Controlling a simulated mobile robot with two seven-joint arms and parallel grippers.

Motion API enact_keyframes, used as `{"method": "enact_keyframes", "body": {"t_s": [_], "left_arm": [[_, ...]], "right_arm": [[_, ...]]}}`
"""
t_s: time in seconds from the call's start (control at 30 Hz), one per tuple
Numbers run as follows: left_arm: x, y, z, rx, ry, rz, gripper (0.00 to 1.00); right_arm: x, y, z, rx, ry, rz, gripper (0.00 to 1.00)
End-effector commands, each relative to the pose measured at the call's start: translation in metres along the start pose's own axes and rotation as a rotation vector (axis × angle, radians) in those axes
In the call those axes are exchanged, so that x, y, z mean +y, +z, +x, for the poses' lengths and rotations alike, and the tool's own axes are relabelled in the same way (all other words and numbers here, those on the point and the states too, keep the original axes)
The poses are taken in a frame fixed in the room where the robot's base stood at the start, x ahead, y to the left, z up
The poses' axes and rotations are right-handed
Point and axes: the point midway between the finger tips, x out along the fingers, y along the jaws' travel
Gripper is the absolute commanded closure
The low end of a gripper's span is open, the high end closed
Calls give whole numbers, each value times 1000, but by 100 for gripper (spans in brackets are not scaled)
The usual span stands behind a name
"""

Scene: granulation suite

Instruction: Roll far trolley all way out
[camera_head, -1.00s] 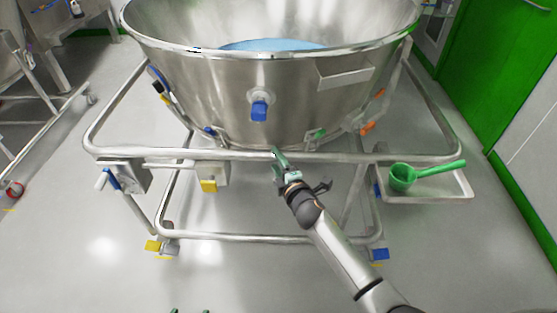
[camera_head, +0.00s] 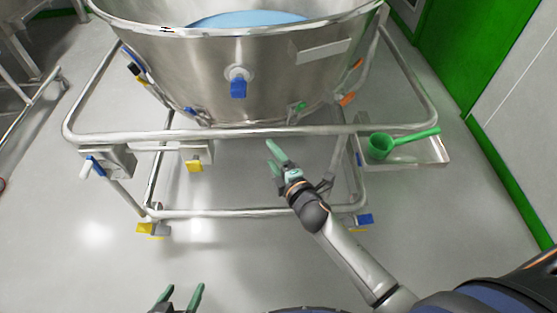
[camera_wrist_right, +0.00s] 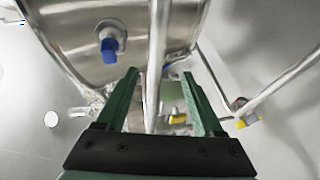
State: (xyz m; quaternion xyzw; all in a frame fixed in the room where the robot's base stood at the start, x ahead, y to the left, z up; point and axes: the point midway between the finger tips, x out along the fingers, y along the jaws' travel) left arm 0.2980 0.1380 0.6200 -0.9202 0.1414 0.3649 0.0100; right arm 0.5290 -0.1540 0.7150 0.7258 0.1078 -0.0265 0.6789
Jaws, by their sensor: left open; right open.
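A steel trolley with a tubular frame (camera_head: 250,132) carries a large round bowl (camera_head: 190,85) with blue contents (camera_head: 245,18). The bowl has a blue-capped port (camera_head: 238,82), which also shows in the right wrist view (camera_wrist_right: 109,46). My right gripper (camera_head: 273,163) is open and empty, just on the near side of the trolley's front rail. In the right wrist view the rail (camera_wrist_right: 157,70) runs between the lines of the open fingers (camera_wrist_right: 158,80); whether it lies inside them I cannot tell. My left gripper (camera_head: 179,297) is open and empty at the bottom edge, apart from the trolley.
A side tray (camera_head: 432,152) on the trolley's right holds a green scoop (camera_head: 381,145). Yellow (camera_head: 150,229) and blue (camera_head: 364,219) pedals sit at the lower frame. Another steel frame (camera_head: 30,100) stands at left. Green wall panels (camera_head: 450,60) bound the right. Floor in front is clear.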

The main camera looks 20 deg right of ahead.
Motion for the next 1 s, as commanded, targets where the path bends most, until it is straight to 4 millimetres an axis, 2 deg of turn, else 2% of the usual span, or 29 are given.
{"method": "enact_keyframes", "body": {"t_s": [0.03, 0.2, 0.57, 0.6, 0.73, 0.87, 1.0], "left_arm": [[0, -2, -1, 1, 1, 0, 23], [1, -4, -1, 4, 1, 1, 23], [1, -5, 0, 4, 2, 1, 23], [1, -5, 0, 4, 2, 1, 23], [2, -12, -6, 5, 2, 1, 23], [2, -33, -26, 10, -4, 0, 23], [-3, -61, -54, 27, -26, -6, 23]], "right_arm": [[0, 0, -10, 0, -2, -1, 31], [0, 0, -27, 0, -1, -1, 31], [0, 0, -32, 0, 0, -1, 31], [0, 0, -32, 0, 0, -1, 32], [1, 0, -40, -5, -21, 52, 47], [-2, 3, -72, -35, -110, 288, 61], [-12, 4, -129, -119, -256, 697, 77]]}}
